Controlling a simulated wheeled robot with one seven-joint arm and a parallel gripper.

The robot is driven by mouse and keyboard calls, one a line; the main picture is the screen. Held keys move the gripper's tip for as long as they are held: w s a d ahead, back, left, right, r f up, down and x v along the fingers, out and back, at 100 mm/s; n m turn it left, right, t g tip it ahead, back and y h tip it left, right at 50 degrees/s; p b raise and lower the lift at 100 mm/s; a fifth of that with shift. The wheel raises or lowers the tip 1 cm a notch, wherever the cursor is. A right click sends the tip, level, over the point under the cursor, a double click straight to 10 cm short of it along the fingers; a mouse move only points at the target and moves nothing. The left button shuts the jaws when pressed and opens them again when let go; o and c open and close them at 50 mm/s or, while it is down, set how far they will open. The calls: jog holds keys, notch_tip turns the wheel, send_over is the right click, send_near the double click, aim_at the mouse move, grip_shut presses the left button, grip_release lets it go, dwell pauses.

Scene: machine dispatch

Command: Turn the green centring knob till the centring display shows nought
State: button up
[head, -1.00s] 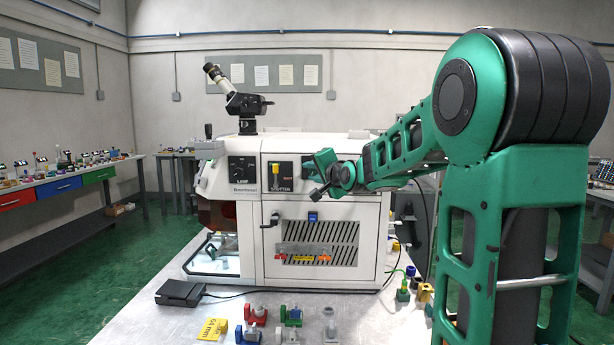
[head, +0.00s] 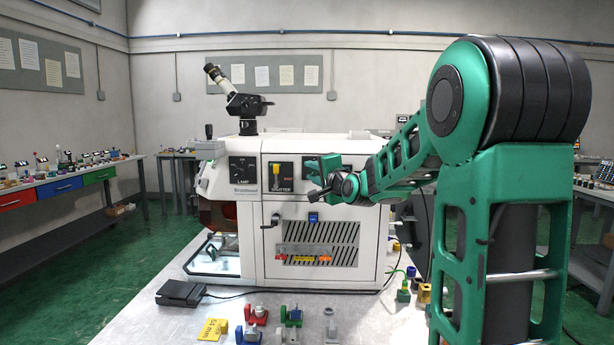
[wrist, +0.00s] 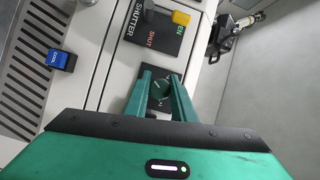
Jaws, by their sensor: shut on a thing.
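The green centring knob (wrist: 160,89) shows in the wrist view as a small dark green disc with a pale line, set on a dark plate. My gripper (wrist: 161,88) has one finger on each side of it and is shut on it. In the head view my gripper (head: 318,168) is at the front of the white machine (head: 230,240), just right of the shutter panel, and hides the knob. I cannot make out the centring display in either view.
The shutter panel has a yellow lever (wrist: 181,18) close to my fingers. A blue switch (head: 313,217) sits below, above a vent grille. A microscope eyepiece (head: 225,85) stands on top of the machine. Several small coloured parts and a black pedal (head: 180,293) lie on the bench.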

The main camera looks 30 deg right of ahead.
jog(key=o, duration=1)
jog(key=shift+d, duration=0.15)
jog(key=shift+s, duration=0.1)
jog(key=s, duration=0.3)
jog(key=s+a, duration=0.1)
jog(key=s, duration=0.6)
jog(key=shift+s+a, duration=0.2)
jog(key=shift+a, duration=0.1)
